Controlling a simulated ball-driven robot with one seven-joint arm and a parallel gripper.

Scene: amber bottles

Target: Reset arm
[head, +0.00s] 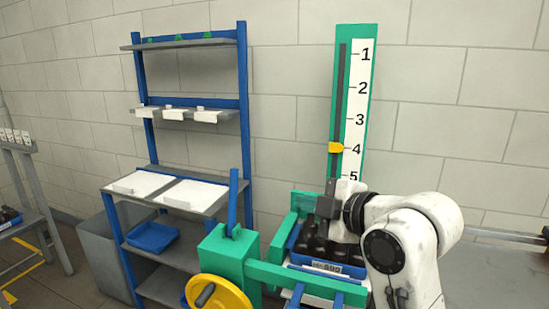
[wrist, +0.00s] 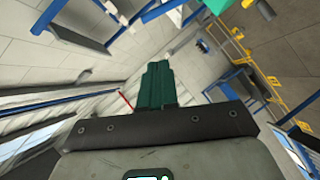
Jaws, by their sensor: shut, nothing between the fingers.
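My arm (head: 425,230) is folded at the lower right of the head view. Its wrist and hand are above and in front of a blue crate (head: 348,270) that holds several dark bottles (head: 319,246). In the wrist view my gripper (wrist: 158,66) shows as dark green fingers pressed together, with nothing between them. The fingers point up and away from the crate, towards the open room. In the head view the fingertips are hard to make out, and my arm hides part of the crate and bottles.
A green scale board (head: 371,60) with numbers and a yellow pointer (head: 336,148) stands behind the crate. A green frame with a yellow handwheel (head: 232,290) is in front. A blue shelf rack (head: 242,70) with trays and a blue bin (head: 152,237) stands left.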

